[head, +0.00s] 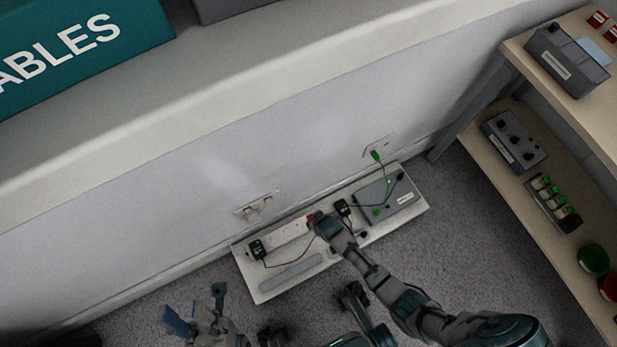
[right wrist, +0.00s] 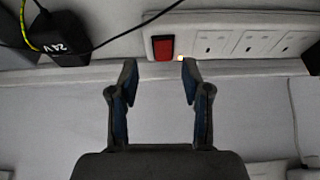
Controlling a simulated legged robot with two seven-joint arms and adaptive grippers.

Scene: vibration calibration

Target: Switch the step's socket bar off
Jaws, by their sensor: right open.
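The white socket bar (head: 287,231) lies along the back of a low white step (head: 262,294) on the floor by the wall. In the right wrist view the bar (right wrist: 222,45) shows several sockets and a red rocker switch (right wrist: 163,47) at its left end. A small yellowish light glows beside the switch. My right gripper (right wrist: 160,72) is open and empty, its fingertips just short of the bar below the switch. In the head view the right gripper (head: 318,220) covers part of the bar's right end. My left gripper (head: 196,304) is open and empty, away from the step.
Black adapters (head: 257,250) with cables and a grey box (head: 388,196) sit on the step. A black 24 V adapter (right wrist: 62,38) is left of the switch. A wooden shelf (head: 497,150) with devices stands right. Wall sockets (head: 258,206) are behind.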

